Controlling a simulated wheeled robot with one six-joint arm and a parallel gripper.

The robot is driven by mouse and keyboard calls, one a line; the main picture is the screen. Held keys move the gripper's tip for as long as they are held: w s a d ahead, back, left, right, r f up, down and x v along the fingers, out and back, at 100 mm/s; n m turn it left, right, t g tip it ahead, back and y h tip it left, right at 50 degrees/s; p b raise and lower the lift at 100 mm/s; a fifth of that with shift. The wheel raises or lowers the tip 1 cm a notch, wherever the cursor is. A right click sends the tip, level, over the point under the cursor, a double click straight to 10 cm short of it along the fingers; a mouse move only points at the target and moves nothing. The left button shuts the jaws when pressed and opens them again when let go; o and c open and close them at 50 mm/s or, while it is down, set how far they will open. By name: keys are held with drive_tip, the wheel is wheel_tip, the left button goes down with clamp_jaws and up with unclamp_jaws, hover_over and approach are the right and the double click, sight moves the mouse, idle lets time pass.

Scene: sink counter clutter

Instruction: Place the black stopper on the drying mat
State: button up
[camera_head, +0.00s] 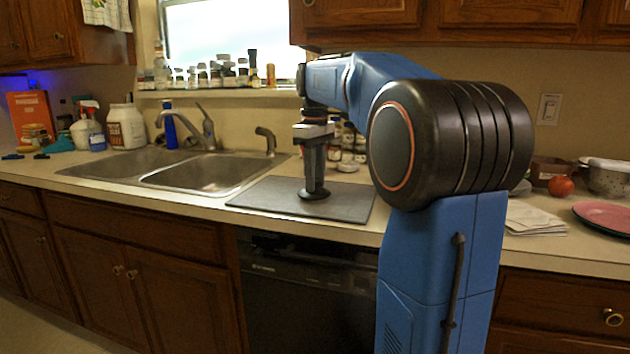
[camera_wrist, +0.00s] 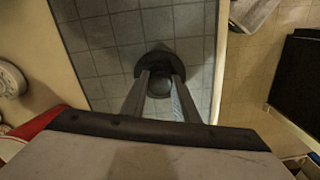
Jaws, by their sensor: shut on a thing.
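The black stopper (camera_head: 314,193) is a dark disc at the tips of my gripper (camera_head: 314,188), on or just above the drying mat (camera_head: 260,196). In the wrist view the stopper (camera_wrist: 145,63) is a round dark shape with both fingers of my gripper (camera_wrist: 160,82) closed on its middle part. The grey mat (camera_wrist: 100,55) shows a grid of lines and lies under the stopper, with bare mat around it. I cannot tell whether the stopper touches the mat. The fingers hide part of the stopper.
The double sink (camera_head: 212,172) with its faucet (camera_head: 207,130) is left of the mat. Several jars (camera_head: 350,145) stand behind it. A white jug (camera_head: 126,127) is far left. A folded cloth (camera_head: 535,218), a tomato (camera_head: 561,186) and a pink plate (camera_head: 605,217) lie to the right.

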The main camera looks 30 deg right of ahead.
drive_tip(key=shift+f, duration=0.25)
drive_tip(key=o, duration=1.1)
drive_tip(key=shift+f, duration=0.1)
drive_tip(key=shift+c, duration=0.2)
wheel_tip(320, 180, up, 12)
